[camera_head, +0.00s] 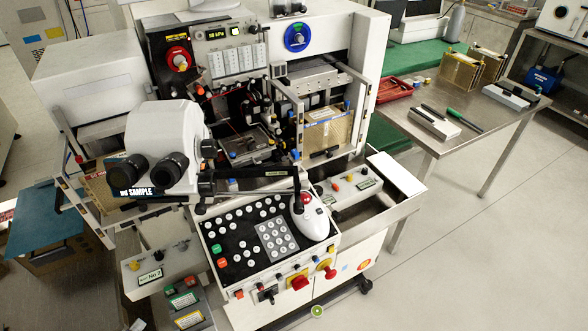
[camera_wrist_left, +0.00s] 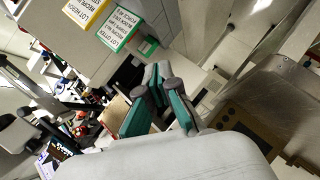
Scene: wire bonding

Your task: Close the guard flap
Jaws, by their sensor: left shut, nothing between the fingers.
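In the head view a white-framed guard (camera_head: 297,122) stands at the machine's right side, in front of a gold magazine (camera_head: 330,132). A second white frame (camera_head: 87,213) stands out at the machine's left side, beside the microscope. I cannot tell which one is the guard flap. My left gripper (camera_wrist_left: 158,80) shows in its wrist view with teal-padded fingers, shut and empty. I cannot make it out in the head view, and contact with either frame cannot be seen. My right gripper is not in view.
The microscope (camera_head: 165,145) and the button panel (camera_head: 262,238) stand out at the machine's front. A steel table (camera_head: 470,145) is at the right. A brown slotted box (camera_wrist_left: 247,130) is right of my left gripper. Floor is clear at the lower right.

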